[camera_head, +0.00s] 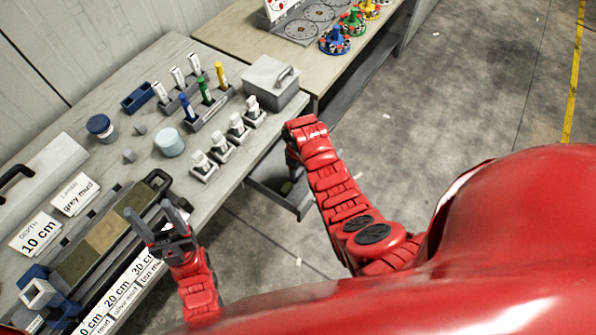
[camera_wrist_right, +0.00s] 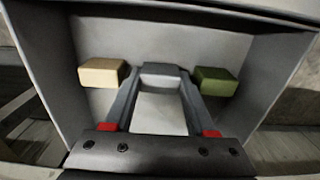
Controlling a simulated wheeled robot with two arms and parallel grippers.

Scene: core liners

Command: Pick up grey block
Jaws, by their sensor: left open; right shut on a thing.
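The grey block (camera_wrist_right: 161,70) is between the two fingers of my right gripper (camera_wrist_right: 160,84) in the right wrist view. The fingers are shut on it, inside a grey open drawer (camera_wrist_right: 245,48). A beige block (camera_wrist_right: 103,72) lies to the left of it and a green block (camera_wrist_right: 216,81) to the right, both apart from the fingers. In the head view my right arm reaches down to the drawer (camera_head: 298,203) below the bench, and the gripper there is mostly hidden. My left gripper (camera_head: 150,213) is open and empty above the front edge of the bench.
The drawer walls stand close around my right gripper. The floor at right is clear.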

